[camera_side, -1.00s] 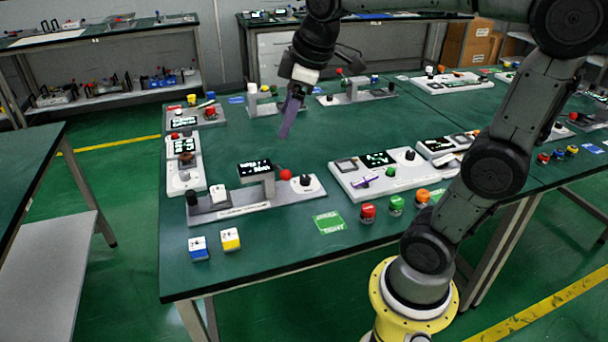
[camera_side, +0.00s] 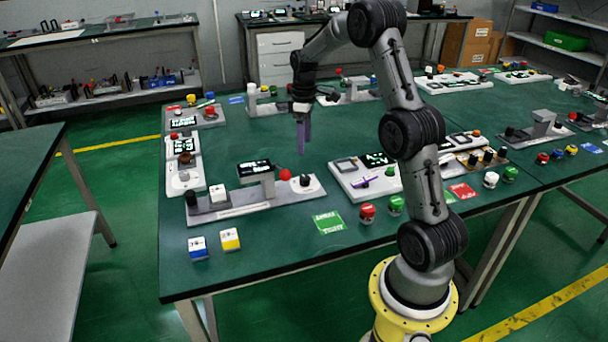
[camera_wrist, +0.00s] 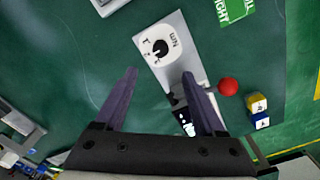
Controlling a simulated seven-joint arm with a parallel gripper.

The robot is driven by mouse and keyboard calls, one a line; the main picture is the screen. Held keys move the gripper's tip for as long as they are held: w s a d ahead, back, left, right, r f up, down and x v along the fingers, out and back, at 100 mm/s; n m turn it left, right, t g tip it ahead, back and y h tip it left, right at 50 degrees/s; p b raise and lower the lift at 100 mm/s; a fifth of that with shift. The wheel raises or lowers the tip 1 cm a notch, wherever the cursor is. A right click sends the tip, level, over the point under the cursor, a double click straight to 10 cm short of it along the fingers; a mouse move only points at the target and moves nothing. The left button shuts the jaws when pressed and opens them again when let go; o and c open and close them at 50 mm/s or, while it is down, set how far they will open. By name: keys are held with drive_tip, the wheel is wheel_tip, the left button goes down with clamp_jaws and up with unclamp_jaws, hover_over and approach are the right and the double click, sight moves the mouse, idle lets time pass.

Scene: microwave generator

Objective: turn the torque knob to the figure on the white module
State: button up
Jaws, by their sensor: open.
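The torque knob (camera_wrist: 160,48) is a black knob on a white round dial marked "Nm" in the wrist view. In the side view the knob (camera_side: 305,179) stands at the right end of a grey fixture (camera_side: 245,208). A white module (camera_side: 217,192) sits on the fixture's left part; its figure is too small to read. A display (camera_side: 255,167) with blurred white text stands between them. My gripper (camera_side: 304,148) points down with purple fingers, above and behind the knob, apart from it. The wrist view shows the fingers (camera_wrist: 160,74) spread and empty.
A red ball (camera_side: 285,174) is close to the knob's left. A blue cube (camera_side: 198,248) and a yellow cube (camera_side: 230,239) lie in front, with a green card (camera_side: 329,222) to the right. A white panel (camera_side: 365,178) stands right.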

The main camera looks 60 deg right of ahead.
sight(304, 178)
wheel_tip(304, 178, down, 12)
drive_tip(key=shift+f, duration=0.1)
idle(0.5)
clamp_jaws()
